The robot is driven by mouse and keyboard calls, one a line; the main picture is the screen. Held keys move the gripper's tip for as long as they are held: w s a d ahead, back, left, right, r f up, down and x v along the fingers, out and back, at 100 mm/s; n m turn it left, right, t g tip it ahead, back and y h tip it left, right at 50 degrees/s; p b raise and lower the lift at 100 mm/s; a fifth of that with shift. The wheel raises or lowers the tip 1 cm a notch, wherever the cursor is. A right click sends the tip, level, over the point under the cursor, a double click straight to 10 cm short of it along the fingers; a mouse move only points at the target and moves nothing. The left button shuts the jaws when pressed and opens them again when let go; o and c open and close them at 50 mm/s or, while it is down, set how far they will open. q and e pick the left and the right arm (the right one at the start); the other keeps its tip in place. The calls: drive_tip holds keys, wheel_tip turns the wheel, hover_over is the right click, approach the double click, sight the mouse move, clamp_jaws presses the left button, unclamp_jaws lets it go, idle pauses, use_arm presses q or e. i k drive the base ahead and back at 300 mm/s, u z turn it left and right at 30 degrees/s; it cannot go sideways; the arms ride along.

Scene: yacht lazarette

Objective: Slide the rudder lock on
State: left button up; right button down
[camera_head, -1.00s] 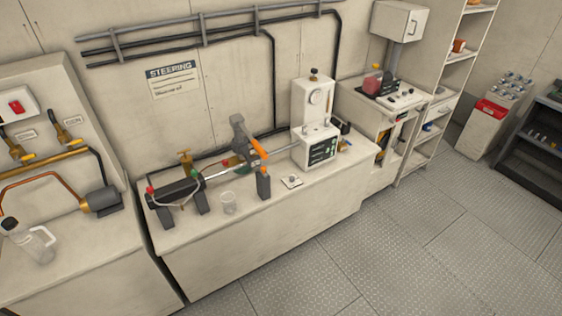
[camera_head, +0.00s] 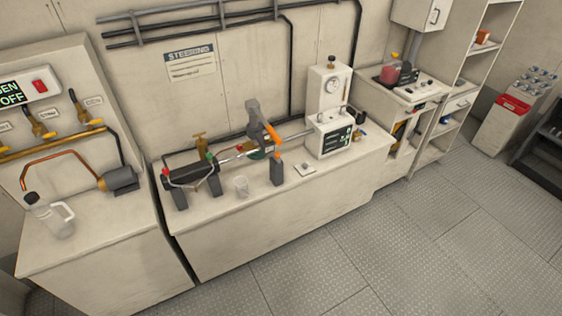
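The steering gear stands on the white bench (camera_head: 225,228) below the steering sign. A dark cylinder (camera_head: 190,174) with red and green fittings lies at its left, with a thin rod running right from it. A grey upright arm (camera_head: 254,117) stands near the middle. An orange piece (camera_head: 272,132) sits against that arm, tilted; I cannot tell if it is the rudder lock. A dark upright block (camera_head: 277,171) stands in front. Neither of my grippers is in view.
A jug (camera_head: 50,216) stands on the left bench. The floor (camera_head: 340,270) in front is clear.

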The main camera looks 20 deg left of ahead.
sight(276, 155)
drive_tip(key=k, duration=0.6)
drive_tip(key=z, duration=0.45)
drive_tip(key=i, duration=1.3)
drive_tip(key=u, duration=0.35)
